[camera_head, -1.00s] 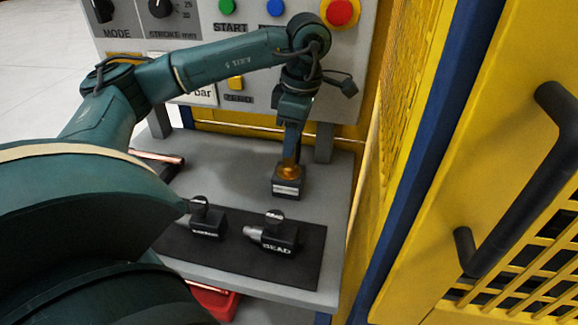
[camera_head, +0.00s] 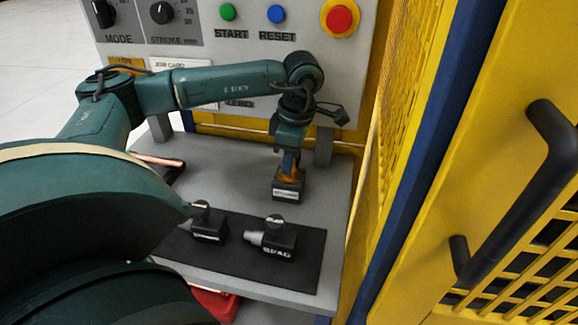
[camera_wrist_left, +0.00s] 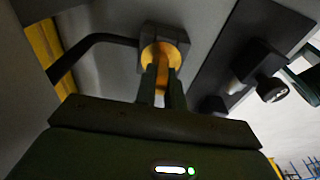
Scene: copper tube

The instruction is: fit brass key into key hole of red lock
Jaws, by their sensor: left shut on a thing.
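A brass piece with a round head, which looks like the key (camera_head: 289,175), stands at the top of a small dark block with a white label (camera_head: 287,190). My left gripper (camera_head: 288,160) points down and is shut on the brass piece. In the left wrist view the two fingers (camera_wrist_left: 161,88) close on the brass piece (camera_wrist_left: 160,56), whose round end sits at the grey block (camera_wrist_left: 181,38). How deep it sits in the block is hidden. I see no clear red lock; a red object (camera_head: 214,303) shows partly below the table edge. My right gripper is out of view.
A black mat (camera_head: 310,262) carries two dark blocks with knobs (camera_head: 208,223) (camera_head: 280,237). A copper tube (camera_head: 158,159) lies at the left. A control panel (camera_head: 205,55) stands behind, and a yellow guard (camera_head: 408,85) bounds the right. The grey table (camera_head: 235,180) is bare between block and tube.

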